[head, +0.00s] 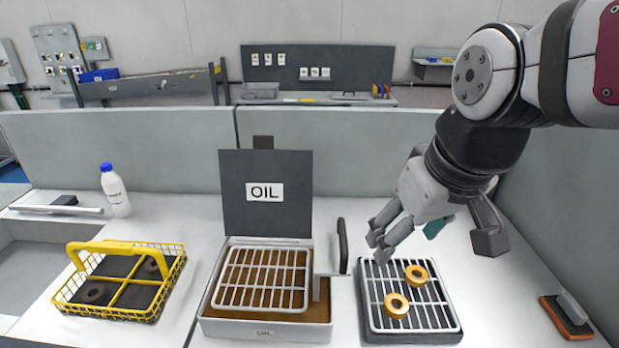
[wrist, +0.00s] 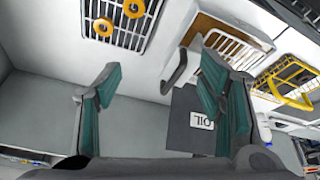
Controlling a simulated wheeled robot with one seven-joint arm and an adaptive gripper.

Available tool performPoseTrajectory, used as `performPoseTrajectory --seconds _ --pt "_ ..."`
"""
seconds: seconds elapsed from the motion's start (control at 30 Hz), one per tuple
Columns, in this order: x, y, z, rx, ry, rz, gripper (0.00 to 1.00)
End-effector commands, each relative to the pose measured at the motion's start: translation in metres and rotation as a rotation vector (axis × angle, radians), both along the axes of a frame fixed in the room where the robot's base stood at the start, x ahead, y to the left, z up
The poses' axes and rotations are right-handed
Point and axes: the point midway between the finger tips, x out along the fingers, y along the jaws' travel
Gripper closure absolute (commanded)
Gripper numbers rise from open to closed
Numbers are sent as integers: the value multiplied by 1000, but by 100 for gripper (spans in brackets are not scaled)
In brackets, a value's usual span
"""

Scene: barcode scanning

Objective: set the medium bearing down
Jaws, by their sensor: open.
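Two gold ring bearings lie flat on the drain rack (head: 372,290) at the right. One bearing (head: 416,275) is farther back, and the other bearing (head: 396,305) is nearer the front. I cannot tell which is the medium one. Both also show on the rack at the top of the wrist view, as one ring (wrist: 103,27) and another ring (wrist: 134,8). My gripper (head: 433,240) is above the rack's back edge, open and empty, apart from both bearings. Its spread green-padded fingers (wrist: 160,95) show in the wrist view with nothing between them.
An oil box (head: 265,332) with a wire grid and raised lid (head: 265,192) stands left of the rack, its black handle (head: 343,246) between them. A yellow basket (head: 120,248) holds dark rings at the left. A white bottle (head: 115,190) stands behind it. A scanner-like block (head: 566,316) lies far right.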

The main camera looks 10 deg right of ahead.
Motion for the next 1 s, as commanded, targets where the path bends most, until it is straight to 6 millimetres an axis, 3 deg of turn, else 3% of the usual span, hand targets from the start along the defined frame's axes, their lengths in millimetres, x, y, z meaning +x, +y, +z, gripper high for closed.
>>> performPoseTrajectory --seconds 0.1,0.3,1.0 --pt "-26 16 7 18 -50 -32 38" --pt "-46 25 9 39 -86 -69 38" --pt "-48 25 9 42 -88 -75 38"
